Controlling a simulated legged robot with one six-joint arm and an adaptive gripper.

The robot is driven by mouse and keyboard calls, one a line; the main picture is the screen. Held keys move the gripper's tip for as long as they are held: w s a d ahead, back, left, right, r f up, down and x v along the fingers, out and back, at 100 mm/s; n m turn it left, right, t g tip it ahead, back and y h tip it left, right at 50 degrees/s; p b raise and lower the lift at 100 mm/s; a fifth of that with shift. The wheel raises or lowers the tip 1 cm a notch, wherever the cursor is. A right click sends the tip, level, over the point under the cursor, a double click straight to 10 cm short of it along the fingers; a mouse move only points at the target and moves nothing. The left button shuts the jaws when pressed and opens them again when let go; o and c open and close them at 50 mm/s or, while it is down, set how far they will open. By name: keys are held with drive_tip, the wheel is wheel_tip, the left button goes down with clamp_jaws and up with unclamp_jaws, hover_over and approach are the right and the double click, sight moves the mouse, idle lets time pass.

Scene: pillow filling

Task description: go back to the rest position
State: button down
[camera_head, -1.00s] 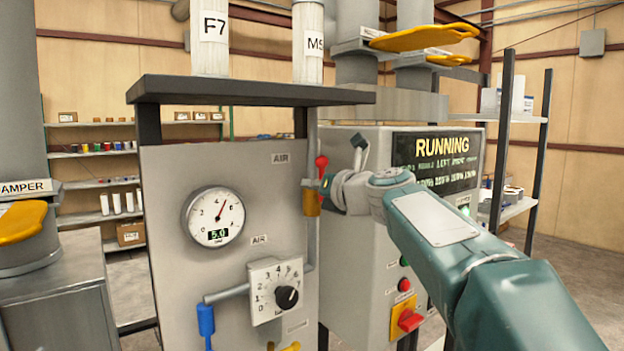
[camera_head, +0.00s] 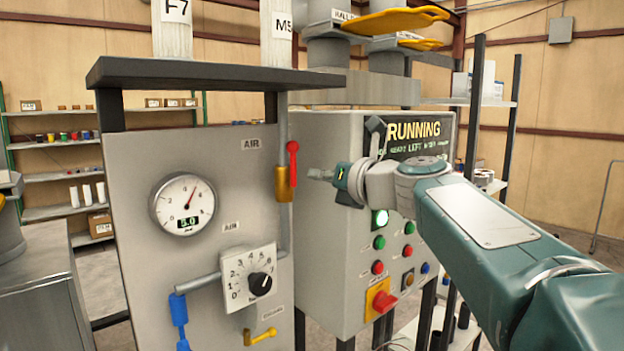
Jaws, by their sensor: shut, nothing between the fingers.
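The control box (camera_head: 325,240) has a display (camera_head: 415,130) reading RUNNING, partly hidden by my wrist. A green lamp (camera_head: 380,219) on the box is lit.
The grey panel (camera_head: 130,250) carries a gauge (camera_head: 184,204) reading 5.0, a numbered dial (camera_head: 260,284), a blue valve (camera_head: 179,310) and a yellow valve (camera_head: 262,337). A dark shelf (camera_head: 200,75) tops it. Buttons and a red-yellow switch (camera_head: 381,299) sit below my wrist.

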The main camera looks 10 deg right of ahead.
drive_tip(key=s+d+f+n+g+h, duration=0.2)
drive_tip(key=s+f+n+h, duration=0.1)
drive_tip(key=s+f+n, duration=0.6)
drive_tip(key=s+d+f+n+g+h, duration=0.2)
drive_tip(key=s+f+n+g+h, duration=0.1)
drive_tip(key=s+f+n, duration=0.7)
drive_tip(key=s+d+f+n+g+h, duration=0.2)
drive_tip(key=s+f+n+g+h, duration=0.1)
drive_tip(key=s+f+n, duration=0.7)
wheel_tip(320, 180, down, 3)
drive_tip(key=n+h, duration=0.1)
drive_tip(key=n, duration=0.3)
drive_tip(key=shift+s+d+n, duration=0.15)
drive_tip(key=shift+d+n, duration=0.25)
